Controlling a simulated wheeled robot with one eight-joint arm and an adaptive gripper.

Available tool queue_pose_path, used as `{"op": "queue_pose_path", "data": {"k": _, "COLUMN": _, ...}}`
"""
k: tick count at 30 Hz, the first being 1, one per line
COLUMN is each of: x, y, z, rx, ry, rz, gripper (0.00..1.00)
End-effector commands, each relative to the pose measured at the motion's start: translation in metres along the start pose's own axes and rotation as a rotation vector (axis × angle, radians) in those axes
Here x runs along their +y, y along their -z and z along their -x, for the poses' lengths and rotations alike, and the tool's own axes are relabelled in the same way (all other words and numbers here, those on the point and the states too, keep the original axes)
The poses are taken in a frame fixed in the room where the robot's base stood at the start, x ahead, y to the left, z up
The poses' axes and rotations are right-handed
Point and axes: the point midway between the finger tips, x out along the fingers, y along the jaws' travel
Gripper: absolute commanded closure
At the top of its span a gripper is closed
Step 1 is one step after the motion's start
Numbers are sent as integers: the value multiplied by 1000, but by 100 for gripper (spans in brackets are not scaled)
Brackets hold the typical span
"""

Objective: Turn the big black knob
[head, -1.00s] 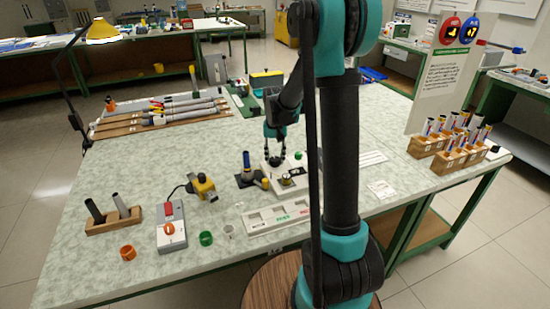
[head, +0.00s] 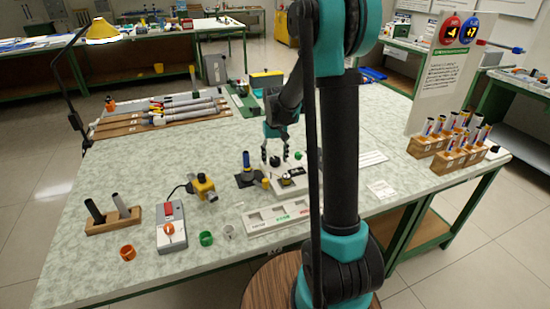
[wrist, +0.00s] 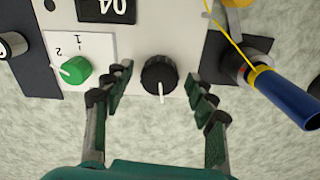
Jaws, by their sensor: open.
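The big black knob (wrist: 159,75) is on a light panel (wrist: 130,27) in the wrist view. Its white pointer line points down in the picture, toward my palm. My gripper (wrist: 160,84) is open, with one finger on each side of the knob and a gap visible on both sides. In the head view my gripper (head: 275,157) is over the device on the table, and its fingers partly hide the knob there. A smaller green knob (wrist: 76,70) sits left of the black knob on a white plate marked 1 and 2. A dark display (wrist: 106,10) reads 04.
A blue cylinder (wrist: 283,93) with a yellow band lies close to my right finger, with a yellow wire beside it. A grey tray (head: 278,216) stands in front of the device. A wooden rack (head: 113,221) and a grey switch box (head: 171,227) are at the left.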

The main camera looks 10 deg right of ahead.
Motion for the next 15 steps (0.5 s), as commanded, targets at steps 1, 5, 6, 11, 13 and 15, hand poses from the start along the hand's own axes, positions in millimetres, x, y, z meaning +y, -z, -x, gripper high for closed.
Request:
{"op": "queue_pose_path", "data": {"k": 1, "x": 0, "y": 0, "z": 0, "rx": 0, "ry": 0, "rz": 0, "gripper": 43}}
{"op": "queue_pose_path", "data": {"k": 5, "x": 0, "y": 0, "z": 5, "rx": 0, "ry": 0, "rz": 0, "gripper": 43}}
{"op": "queue_pose_path", "data": {"k": 6, "x": 0, "y": 0, "z": 9, "rx": 0, "ry": 0, "rz": 0, "gripper": 43}}
{"op": "queue_pose_path", "data": {"k": 11, "x": 0, "y": -1, "z": 35, "rx": 0, "ry": 0, "rz": 0, "gripper": 43}}
{"op": "queue_pose_path", "data": {"k": 13, "x": 0, "y": 0, "z": 49, "rx": 0, "ry": 0, "rz": 0, "gripper": 43}}
{"op": "queue_pose_path", "data": {"k": 15, "x": 0, "y": -1, "z": 64, "rx": 0, "ry": 0, "rz": 0, "gripper": 43}}
